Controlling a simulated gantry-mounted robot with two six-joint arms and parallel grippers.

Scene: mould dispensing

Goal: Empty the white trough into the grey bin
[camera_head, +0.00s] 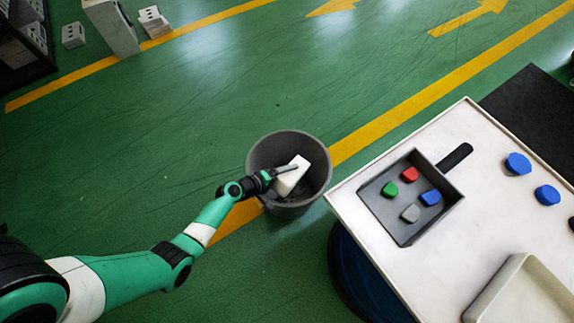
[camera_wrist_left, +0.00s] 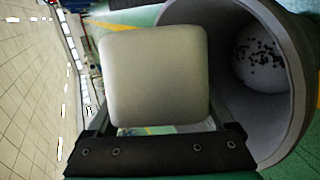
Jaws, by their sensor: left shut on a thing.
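The white trough (camera_head: 293,175) is in my left gripper (camera_head: 285,170), over the mouth of the grey bin (camera_head: 261,147). The gripper is shut on the trough. In the left wrist view the trough (camera_wrist_left: 155,70) shows as a smooth pale face between the fingers of my left gripper (camera_wrist_left: 162,128), and it looks tipped over. Its open side and inside are hidden. The bin (camera_wrist_left: 285,60) opens beside it, with small dark bits (camera_wrist_left: 258,56) on a whitish patch inside. My right gripper is in neither view.
A white table (camera_head: 365,177) stands right of the bin. It bears a dark pan (camera_head: 402,233) with coloured pieces, blue discs (camera_head: 517,163) and a pale tray (camera_head: 480,308). Green floor (camera_head: 150,140) is clear left of the bin. Grey blocks (camera_head: 112,27) stand at far left.

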